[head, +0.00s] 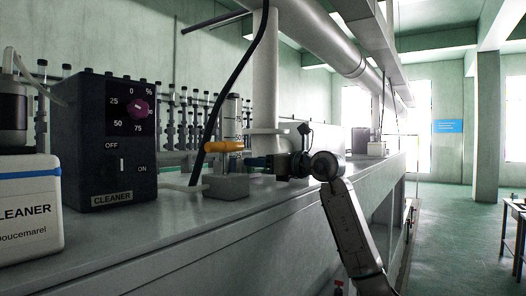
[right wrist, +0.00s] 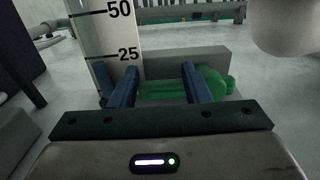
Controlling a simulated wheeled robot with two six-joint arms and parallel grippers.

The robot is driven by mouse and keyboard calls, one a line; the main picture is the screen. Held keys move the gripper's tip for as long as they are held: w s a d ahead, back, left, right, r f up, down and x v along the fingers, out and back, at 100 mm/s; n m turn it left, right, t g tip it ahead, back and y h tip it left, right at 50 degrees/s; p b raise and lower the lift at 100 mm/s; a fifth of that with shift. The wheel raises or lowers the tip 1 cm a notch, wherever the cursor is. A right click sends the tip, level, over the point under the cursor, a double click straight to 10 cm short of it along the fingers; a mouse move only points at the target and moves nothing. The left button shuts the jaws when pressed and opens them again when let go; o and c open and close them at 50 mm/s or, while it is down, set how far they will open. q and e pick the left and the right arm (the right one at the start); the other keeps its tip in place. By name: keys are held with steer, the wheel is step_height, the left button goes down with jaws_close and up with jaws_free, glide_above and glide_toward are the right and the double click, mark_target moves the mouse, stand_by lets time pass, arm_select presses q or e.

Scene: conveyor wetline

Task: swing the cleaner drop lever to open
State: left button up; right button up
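My right gripper (head: 254,162) is beside the graduated column (head: 233,118) on the bench, with its fingers pointing left. An orange lever (head: 222,146) lies roughly level in front of the column, above the grey block (head: 228,186). I cannot tell which piece is the cleaner drop lever. My left gripper is not in view.
A dark CLEANER control box (head: 105,140) with a purple knob and an ON/OFF switch stands left of the column. A white cleaner container (head: 28,215) is at the far left. A black hose (head: 235,75) hangs near the column. The bench front (head: 200,235) is clear.

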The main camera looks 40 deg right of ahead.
steer(key=shift+s+d+f+b, duration=0.1)
steer(key=shift+s+f+b, duration=0.1)
steer(key=shift+s+b, duration=0.25)
steer(key=shift+s+d+f+b, duration=0.1)
steer(key=shift+s+f+b, duration=0.15)
steer(key=shift+s, duration=0.25)
steer(key=v, duration=0.1)
steer(key=b+v, duration=0.1)
steer(key=v, duration=0.1)
steer(key=d+v, duration=0.1)
steer(key=v, duration=0.1)
steer(key=shift+r, duration=0.3)
steer(key=shift+w+a, duration=0.4)
steer(key=shift+w, duration=0.05)
steer(key=shift+r, duration=0.1)
